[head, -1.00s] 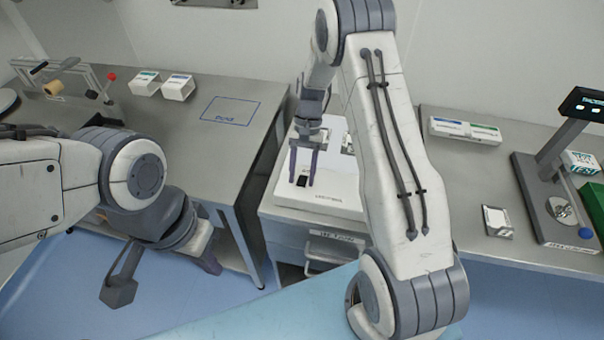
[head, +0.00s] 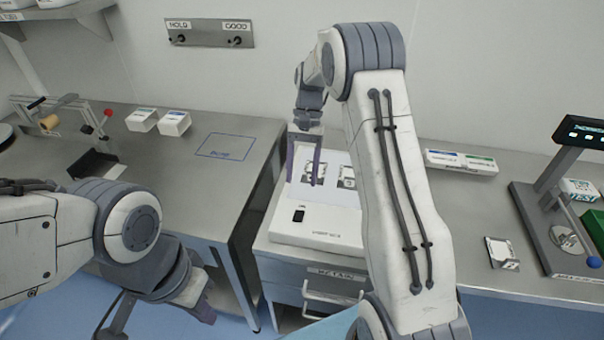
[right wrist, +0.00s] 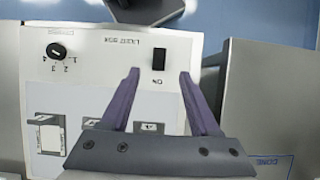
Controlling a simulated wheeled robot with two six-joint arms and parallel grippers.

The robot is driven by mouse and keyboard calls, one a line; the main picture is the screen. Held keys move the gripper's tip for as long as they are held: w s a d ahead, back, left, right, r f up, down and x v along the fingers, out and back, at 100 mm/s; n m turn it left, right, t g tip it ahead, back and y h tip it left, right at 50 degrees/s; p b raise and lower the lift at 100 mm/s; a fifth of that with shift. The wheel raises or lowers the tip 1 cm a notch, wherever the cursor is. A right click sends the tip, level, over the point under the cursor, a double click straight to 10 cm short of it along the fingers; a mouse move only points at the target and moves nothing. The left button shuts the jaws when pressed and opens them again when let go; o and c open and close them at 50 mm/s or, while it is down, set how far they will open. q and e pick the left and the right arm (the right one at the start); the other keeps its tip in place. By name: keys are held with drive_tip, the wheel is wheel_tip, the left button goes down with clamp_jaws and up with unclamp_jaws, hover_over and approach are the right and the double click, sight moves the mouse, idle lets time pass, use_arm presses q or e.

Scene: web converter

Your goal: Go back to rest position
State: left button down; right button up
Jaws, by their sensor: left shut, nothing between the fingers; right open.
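My left gripper (head: 205,314) is low at the left, over the floor in front of the left bench. It is shut and empty, partly hidden by its own wrist. My right gripper (head: 303,181) is open and empty, pointing down above the white light box (head: 284,233). In the right wrist view, my right gripper (right wrist: 159,75) has its fingers spread, with the black ON switch (right wrist: 159,59) showing between the tips. The light box (right wrist: 100,25) also has a black dial (right wrist: 57,50) and several small printed pieces on its panel, partly covered by the gripper.
A steel left bench (head: 235,135) carries a blue-outlined area (head: 226,146), two small white boxes and a fixture with a red knob. The right bench (head: 465,210) holds a white tray (head: 460,162) and a stand with a display (head: 580,132). A HOLD/GOOD panel (head: 210,32) is on the wall.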

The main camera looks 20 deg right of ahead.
drive_tip(key=shift+w+r, duration=0.1)
drive_tip(key=shift+r, duration=0.2)
drive_tip(key=s+a+r+n+t+h, duration=0.1)
drive_tip(key=s+a+r+n, duration=0.2)
drive_tip(key=s+a, duration=0.35)
drive_tip(key=s+a+r+n+t+h, duration=0.1)
drive_tip(key=s+a+r+n, duration=0.35)
drive_tip(key=a, duration=0.35)
drive_tip(key=s+a+f+n+t, duration=0.2)
drive_tip(key=s+n, duration=0.4)
drive_tip(key=s, duration=1.1)
drive_tip(key=shift+a+n, duration=0.2)
drive_tip(key=shift+n, duration=0.15)
